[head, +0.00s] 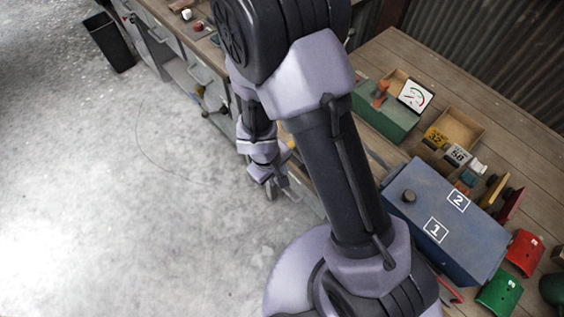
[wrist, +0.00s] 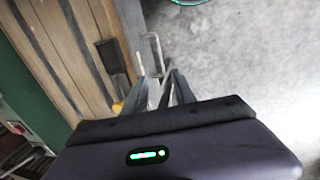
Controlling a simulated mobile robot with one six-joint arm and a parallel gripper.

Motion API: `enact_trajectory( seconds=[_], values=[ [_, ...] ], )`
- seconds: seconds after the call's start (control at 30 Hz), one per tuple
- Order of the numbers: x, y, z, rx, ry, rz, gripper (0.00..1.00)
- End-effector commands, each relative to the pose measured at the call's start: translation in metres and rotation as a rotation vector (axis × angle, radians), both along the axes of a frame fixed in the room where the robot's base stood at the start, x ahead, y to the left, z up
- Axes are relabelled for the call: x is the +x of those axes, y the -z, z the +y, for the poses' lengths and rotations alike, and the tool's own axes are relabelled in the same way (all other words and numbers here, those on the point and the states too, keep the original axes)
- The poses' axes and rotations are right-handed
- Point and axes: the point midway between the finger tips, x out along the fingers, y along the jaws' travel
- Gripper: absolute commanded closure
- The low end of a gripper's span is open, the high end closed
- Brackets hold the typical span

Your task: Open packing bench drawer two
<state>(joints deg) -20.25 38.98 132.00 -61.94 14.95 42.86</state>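In the head view the packing bench runs from upper left to lower right, with its wooden top (head: 470,85) and grey drawer fronts (head: 200,74) with handles along its floor side. I see no readable drawer numbers, so I cannot tell which one is drawer two. My gripper (head: 272,190) hangs beside the bench's front edge, partly behind my arm. In the wrist view my gripper's fingers (wrist: 160,88) are apart, and a pale metal handle (wrist: 151,50) stands just beyond them. I cannot tell whether the fingers touch any handle.
A blue box (head: 435,215) marked 1 and 2, a green box (head: 384,118), a wooden tray (head: 468,128) and red and green pieces crowd the bench's right part. A black bin (head: 108,40) stands at upper left. The concrete floor (head: 120,200) is clear.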

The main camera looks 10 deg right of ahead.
Motion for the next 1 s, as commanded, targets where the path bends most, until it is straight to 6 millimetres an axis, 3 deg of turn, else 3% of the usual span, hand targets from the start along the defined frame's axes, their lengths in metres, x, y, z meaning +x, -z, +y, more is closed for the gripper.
enact_trajectory(
  seconds=[0.3, 0.5, 0.7, 1.0],
  values=[
    [0.008, 0.100, -0.016, -0.001, 0.005, 0.002, 0.67],
    [0.013, 0.146, -0.025, 0.000, 0.005, 0.001, 0.67],
    [0.016, 0.163, -0.028, 0.001, 0.005, -0.001, 0.67],
    [0.017, 0.163, -0.029, 0.001, 0.005, -0.001, 0.67]
  ],
)
